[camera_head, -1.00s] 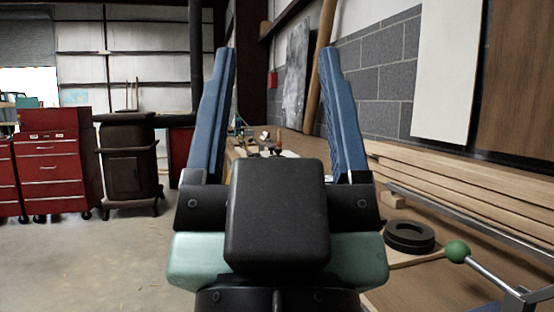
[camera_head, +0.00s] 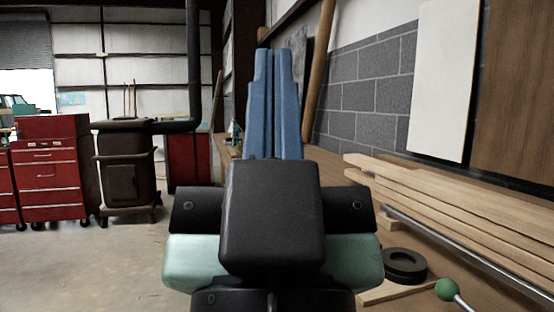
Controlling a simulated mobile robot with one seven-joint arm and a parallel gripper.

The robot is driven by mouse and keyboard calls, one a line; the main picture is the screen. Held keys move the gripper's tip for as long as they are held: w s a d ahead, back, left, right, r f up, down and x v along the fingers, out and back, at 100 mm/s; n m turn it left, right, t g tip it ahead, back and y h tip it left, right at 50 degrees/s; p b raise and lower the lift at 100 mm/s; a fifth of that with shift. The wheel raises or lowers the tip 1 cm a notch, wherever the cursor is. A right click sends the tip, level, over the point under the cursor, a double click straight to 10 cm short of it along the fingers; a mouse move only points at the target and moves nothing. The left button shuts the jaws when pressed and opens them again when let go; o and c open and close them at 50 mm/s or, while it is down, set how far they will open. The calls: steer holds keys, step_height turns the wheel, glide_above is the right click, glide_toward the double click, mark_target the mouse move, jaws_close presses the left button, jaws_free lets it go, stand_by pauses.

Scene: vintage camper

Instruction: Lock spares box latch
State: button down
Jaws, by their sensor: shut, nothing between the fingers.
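My gripper (camera_head: 273,60) fills the middle of the head view. Its two blue fingers point away from me and are pressed together, with nothing between them. I cannot make out a spares box or a latch for certain; the gripper body hides part of the bench behind it. A metal rod with a green ball knob (camera_head: 447,288) shows at the lower right, on or over the wooden bench, to the right of my gripper and apart from it. I cannot tell what the rod belongs to.
A wooden bench (camera_head: 440,255) runs along the right, with a stack of planks (camera_head: 450,200) and a dark ring (camera_head: 404,266). A red tool chest (camera_head: 55,172) and a dark stove (camera_head: 127,170) stand at the left. The concrete floor (camera_head: 75,265) there is clear.

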step_height(320, 180, up, 27)
steer(key=p, duration=2.4)
